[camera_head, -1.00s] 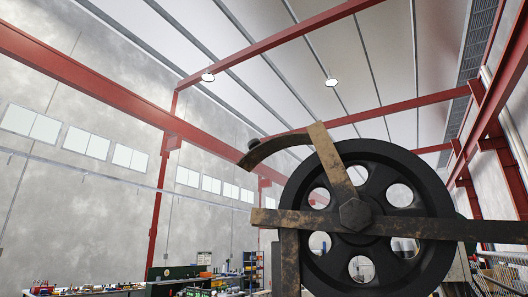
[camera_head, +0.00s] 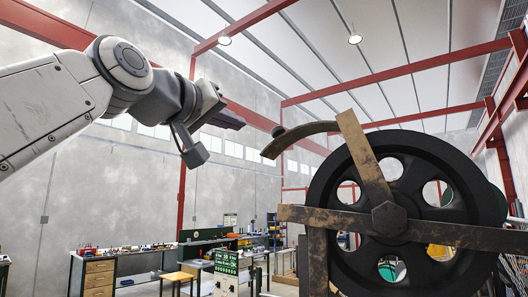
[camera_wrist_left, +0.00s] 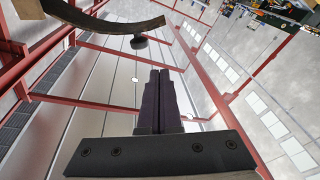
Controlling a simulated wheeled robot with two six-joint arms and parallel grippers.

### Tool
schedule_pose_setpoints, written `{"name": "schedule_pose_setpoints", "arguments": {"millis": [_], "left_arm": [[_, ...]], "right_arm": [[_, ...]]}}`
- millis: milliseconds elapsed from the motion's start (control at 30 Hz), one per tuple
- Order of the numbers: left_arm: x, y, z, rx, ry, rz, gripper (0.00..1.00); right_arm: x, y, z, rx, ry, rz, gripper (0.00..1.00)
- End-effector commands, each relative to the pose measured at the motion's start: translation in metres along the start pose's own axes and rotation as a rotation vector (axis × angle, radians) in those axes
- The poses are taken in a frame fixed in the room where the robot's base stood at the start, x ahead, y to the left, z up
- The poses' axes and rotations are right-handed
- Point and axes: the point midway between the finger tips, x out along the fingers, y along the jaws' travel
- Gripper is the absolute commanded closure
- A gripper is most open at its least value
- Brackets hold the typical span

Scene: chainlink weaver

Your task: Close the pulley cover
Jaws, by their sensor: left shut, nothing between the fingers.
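The pulley cover (camera_head: 298,138) is a curved, rusty strip with a small dark knob (camera_head: 278,131) near its left end. It joins a worn flat bar (camera_head: 360,150) rising from the hub of the black pulley wheel (camera_head: 463,180), and stands out to the upper left, off the rim. My left gripper (camera_head: 239,122) is shut and empty, in the air left of the knob and apart from it. In the left wrist view, its dark fingers (camera_wrist_left: 159,75) lie together, below the cover (camera_wrist_left: 80,18) and knob (camera_wrist_left: 138,43). My right gripper is not in view.
A rusty horizontal bar (camera_head: 460,234) crosses the wheel's front, and an upright post (camera_head: 318,265) stands at its left. Workbenches (camera_head: 130,249) with tools lie far behind. The air between my left gripper and the cover is clear.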

Motion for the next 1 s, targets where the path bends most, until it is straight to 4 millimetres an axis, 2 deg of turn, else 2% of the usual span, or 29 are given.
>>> {"name": "schedule_pose_setpoints", "arguments": {"millis": [167, 533, 600, 700, 1000], "left_arm": [[0.020, 0.004, -0.005, -0.001, 0.001, 0.004, 1.00], [0.100, 0.005, -0.007, -0.001, 0.000, 0.003, 1.00], [0.095, 0.003, 0.006, 0.000, 0.003, 0.005, 1.00], [0.091, 0.002, 0.018, 0.001, 0.002, 0.005, 1.00], [0.085, 0.002, 0.034, 0.001, 0.004, 0.004, 1.00]], "right_arm": [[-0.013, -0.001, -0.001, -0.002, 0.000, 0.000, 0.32], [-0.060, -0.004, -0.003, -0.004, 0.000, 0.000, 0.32], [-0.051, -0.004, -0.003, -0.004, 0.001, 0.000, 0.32], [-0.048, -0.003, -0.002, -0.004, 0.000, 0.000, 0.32], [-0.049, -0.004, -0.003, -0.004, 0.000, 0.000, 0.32]]}}
